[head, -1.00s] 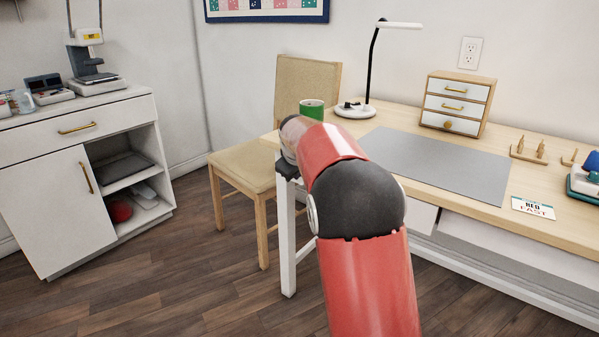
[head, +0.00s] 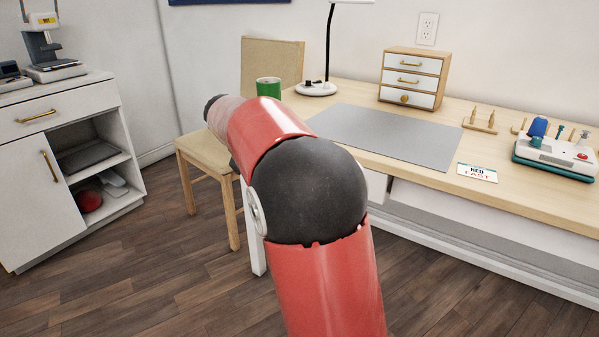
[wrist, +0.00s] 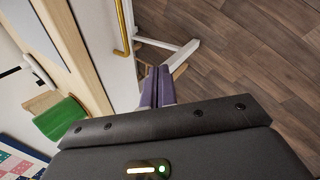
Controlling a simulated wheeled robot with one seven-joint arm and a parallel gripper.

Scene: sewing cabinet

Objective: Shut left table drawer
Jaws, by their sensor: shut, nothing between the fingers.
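The wooden-topped table (head: 520,200) stands along the back wall. Its left drawer is mostly hidden behind my red arm in the head view; only a small white part (head: 377,187) shows to the right of the arm, below the tabletop. In the wrist view a white drawer front (wrist: 93,45) with a gold bar handle (wrist: 124,28) runs beside the wooden table edge. My gripper (wrist: 158,72) has purple fingers, held together and empty. They point along the front, right of the handle and apart from it in the picture. How far the drawer stands out is unclear.
A wooden chair (head: 213,160) stands at the table's left end. A white cabinet (head: 55,180) with an open shelf is at far left. A green mug (head: 268,88), lamp (head: 316,88), grey mat (head: 400,137) and small drawer box (head: 412,80) are on the table. The floor in front is clear.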

